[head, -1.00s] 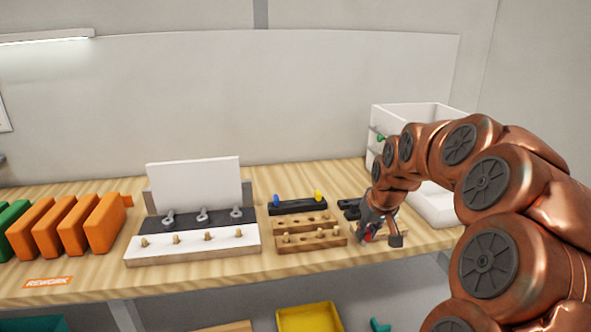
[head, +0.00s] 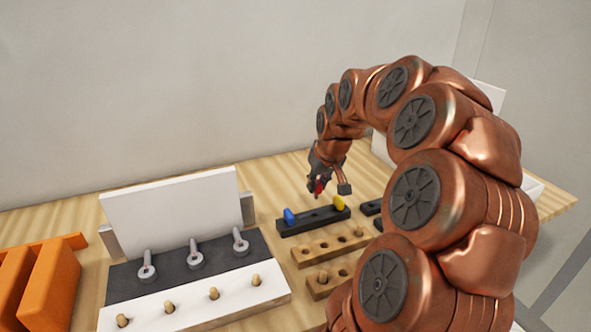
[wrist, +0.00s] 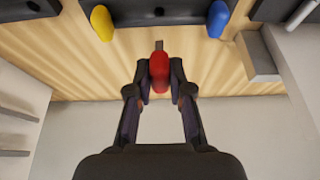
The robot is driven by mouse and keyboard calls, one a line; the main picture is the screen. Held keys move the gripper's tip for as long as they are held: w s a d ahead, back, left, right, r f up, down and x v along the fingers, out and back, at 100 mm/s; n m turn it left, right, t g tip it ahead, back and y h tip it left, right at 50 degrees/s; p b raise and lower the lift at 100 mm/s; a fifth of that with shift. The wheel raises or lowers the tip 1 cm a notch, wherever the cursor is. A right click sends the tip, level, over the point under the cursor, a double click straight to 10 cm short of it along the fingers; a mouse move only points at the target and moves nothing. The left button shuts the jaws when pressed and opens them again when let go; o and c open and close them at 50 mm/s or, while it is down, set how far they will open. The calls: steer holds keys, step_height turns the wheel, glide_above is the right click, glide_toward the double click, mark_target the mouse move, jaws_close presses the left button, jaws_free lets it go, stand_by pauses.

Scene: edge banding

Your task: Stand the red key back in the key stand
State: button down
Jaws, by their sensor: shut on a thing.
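My gripper (head: 326,187) is shut on the red key (wrist: 159,73) and holds it above the bench. In the wrist view the key's dark shank points away from the fingers, toward the black key stand (wrist: 185,13). The key stand also shows in the head view (head: 314,221), below the gripper. The blue key (head: 290,216) stands at its left end and the yellow key (head: 338,202) at its right end. A hole between them is empty. The red key is apart from the stand and partly hidden by the fingers in the head view.
Wooden blocks with holes and pegs (head: 325,248) lie in front of the stand. To the left is a black-and-white rack with grey eye-ended pieces (head: 196,260) and a white upright panel (head: 172,212). Orange pieces (head: 45,290) are at far left.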

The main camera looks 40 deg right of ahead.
mark_target(316, 198)
steer(key=shift+w+d+f, duration=0.1)
steer(key=shift+w, duration=0.15)
steer(key=shift+f, duration=1.5)
steer(key=shift+f+b, duration=0.8)
steer(key=shift+f, duration=0.2)
steer(key=shift+s+f+b, duration=0.15)
steer(key=shift+f+b, duration=0.1)
steer(key=shift+b, duration=0.6)
steer(key=shift+f+b, duration=0.8)
steer(key=shift+f, duration=0.25)
stand_by(1.3)
steer(key=c, duration=1)
jaws_free()
steer(key=shift+r, duration=0.15)
